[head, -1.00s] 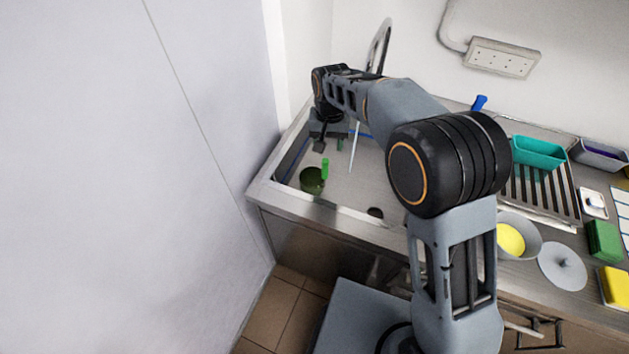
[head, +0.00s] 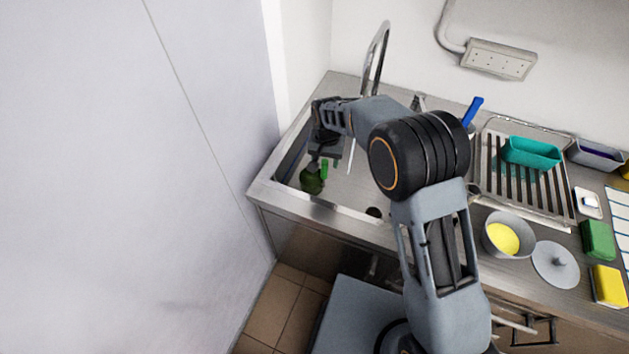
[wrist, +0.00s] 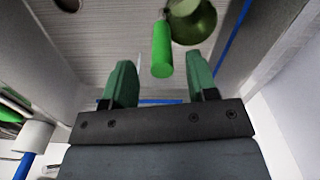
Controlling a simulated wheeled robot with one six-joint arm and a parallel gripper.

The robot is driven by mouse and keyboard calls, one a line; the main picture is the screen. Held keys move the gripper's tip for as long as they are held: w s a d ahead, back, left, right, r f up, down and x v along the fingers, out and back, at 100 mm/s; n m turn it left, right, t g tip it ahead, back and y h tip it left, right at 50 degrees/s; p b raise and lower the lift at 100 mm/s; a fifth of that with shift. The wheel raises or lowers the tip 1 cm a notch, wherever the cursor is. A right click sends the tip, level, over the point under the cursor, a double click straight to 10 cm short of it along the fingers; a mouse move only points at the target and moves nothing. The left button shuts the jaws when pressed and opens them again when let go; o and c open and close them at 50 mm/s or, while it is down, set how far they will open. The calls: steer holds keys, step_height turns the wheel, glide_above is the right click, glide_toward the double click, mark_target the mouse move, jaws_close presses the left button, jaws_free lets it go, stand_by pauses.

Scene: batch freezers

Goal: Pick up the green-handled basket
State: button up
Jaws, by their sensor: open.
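The green-handled basket (head: 311,182) is a small dark-green round vessel in the left end of the sink, near its front wall. Its bright green handle (head: 324,168) stands up on its right side. In the wrist view the handle (wrist: 162,50) lies ahead of and between the two fingertips, with the basket's bowl (wrist: 192,22) at the upper right. My gripper (head: 323,160) is open and empty, just behind and above the basket in the head view. In the wrist view its green-tipped fingers (wrist: 160,80) are spread on either side of the handle's line. Whether they touch it I cannot tell.
A tall faucet (head: 376,55) stands at the back. A drying rack with a teal tub (head: 531,153), a grey bowl (head: 509,234) and sponges lie to the right. A pale wall panel (head: 130,180) fills the left.

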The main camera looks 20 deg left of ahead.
mark_target(324, 166)
steer(key=shift+a+f+p, duration=0.15)
steer(key=shift+f+p, duration=0.3)
steer(key=shift+f, duration=1.45)
jaws_close()
